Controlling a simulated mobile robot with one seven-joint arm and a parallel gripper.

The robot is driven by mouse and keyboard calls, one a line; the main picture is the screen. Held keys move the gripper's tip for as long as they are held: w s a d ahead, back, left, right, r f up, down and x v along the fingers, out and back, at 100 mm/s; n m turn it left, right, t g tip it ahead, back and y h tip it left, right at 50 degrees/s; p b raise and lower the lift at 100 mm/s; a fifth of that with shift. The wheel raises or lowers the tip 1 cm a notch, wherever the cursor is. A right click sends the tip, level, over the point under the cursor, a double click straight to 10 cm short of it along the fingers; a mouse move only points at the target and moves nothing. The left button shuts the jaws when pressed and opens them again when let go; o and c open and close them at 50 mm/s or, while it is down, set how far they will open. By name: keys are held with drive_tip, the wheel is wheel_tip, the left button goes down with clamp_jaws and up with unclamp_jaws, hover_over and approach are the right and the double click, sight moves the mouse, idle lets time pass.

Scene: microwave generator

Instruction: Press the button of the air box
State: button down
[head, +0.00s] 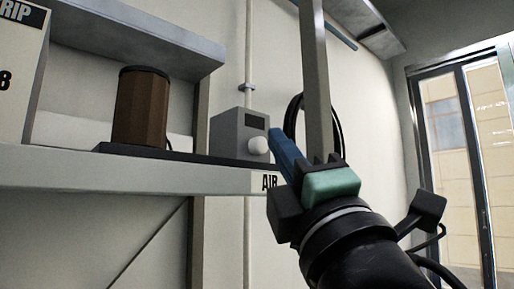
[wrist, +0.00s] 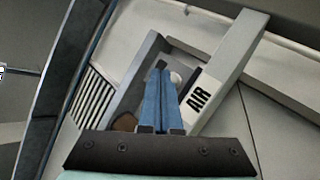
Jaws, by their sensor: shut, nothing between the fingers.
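The air box is a small grey box (head: 226,135) on the shelf in the head view, with a dark window and a round white button (head: 258,146) on its face. The shelf edge below it carries an "AIR" label (head: 269,182), which also shows in the wrist view (wrist: 199,98). My gripper (head: 273,133) has its blue fingers shut and empty, with the tips just right of the button in the head view. In the wrist view the fingertips (wrist: 161,70) lie just left of the white button (wrist: 175,78), which they partly cover. I cannot tell whether they touch it.
A brown cylinder (head: 141,108) stands on a dark plate left of the box. An upper shelf (head: 130,38) overhangs it. A grey upright post (head: 316,80) and a black cable loop (head: 292,118) appear close to my gripper. A glazed door (head: 465,150) is at the far right.

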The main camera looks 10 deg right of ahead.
drive_tip(key=s+d+b, duration=0.1)
drive_tip(key=s+d, duration=0.2)
drive_tip(key=s, duration=0.2)
drive_tip(key=shift+d+b, duration=0.2)
drive_tip(key=shift+b, duration=0.15)
drive_tip(key=shift+a, duration=0.1)
idle(0.6)
